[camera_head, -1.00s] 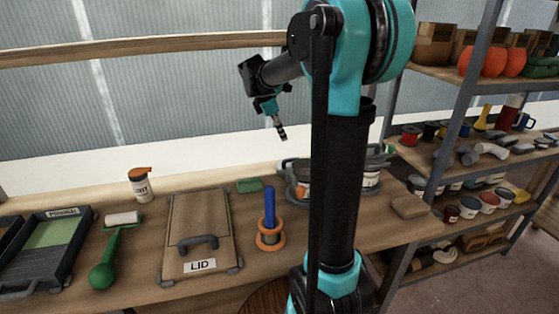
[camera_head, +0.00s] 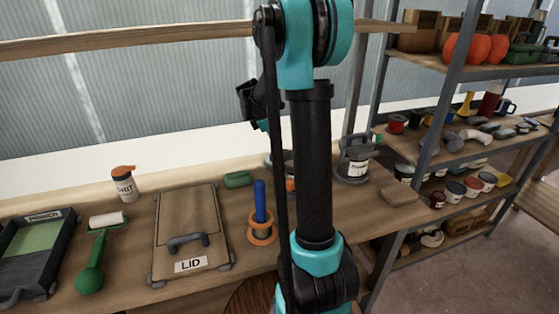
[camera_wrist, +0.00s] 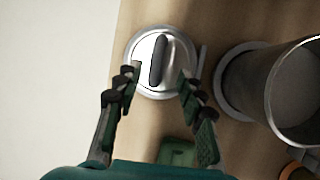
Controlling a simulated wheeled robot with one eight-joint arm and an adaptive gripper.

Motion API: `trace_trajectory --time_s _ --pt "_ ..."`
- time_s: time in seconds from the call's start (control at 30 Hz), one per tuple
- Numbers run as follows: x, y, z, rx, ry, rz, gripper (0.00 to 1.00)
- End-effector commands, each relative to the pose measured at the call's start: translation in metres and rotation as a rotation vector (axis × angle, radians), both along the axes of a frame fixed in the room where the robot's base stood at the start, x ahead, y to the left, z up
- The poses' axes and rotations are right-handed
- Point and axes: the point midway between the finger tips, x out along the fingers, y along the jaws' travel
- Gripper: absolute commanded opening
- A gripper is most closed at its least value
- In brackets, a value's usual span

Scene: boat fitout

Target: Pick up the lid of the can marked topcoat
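A round silver lid (camera_wrist: 146,78) with a dark bar handle (camera_wrist: 158,60) shows in the wrist view. My gripper (camera_wrist: 155,88) is open and empty, its fingers on either side of the lid's near part in the picture; I cannot tell the gap to it. In the head view, a labelled can (camera_head: 357,168) sits in a grey holder right of my arm. Another can (camera_head: 289,168) is mostly hidden behind my arm. The can labels are too small to read, so I cannot tell which is topcoat. My fingers are hidden in the head view.
A grey open cylinder (camera_wrist: 262,90) stands close right of the lid in the wrist view. A green block (camera_head: 238,180), an orange spool with a blue rod (camera_head: 261,203), a board marked LID (camera_head: 187,225) and a tan block (camera_head: 398,194) lie on the bench. Shelves (camera_head: 455,75) stand right.

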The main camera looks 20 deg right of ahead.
Motion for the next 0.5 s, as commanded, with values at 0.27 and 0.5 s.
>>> trace_trajectory --time_s 0.27,0.5 --pt "0.011 -0.015 -0.027 0.0 0.0 -0.001 0.39" --pt "0.014 -0.022 -0.045 0.0 0.0 0.0 0.39"
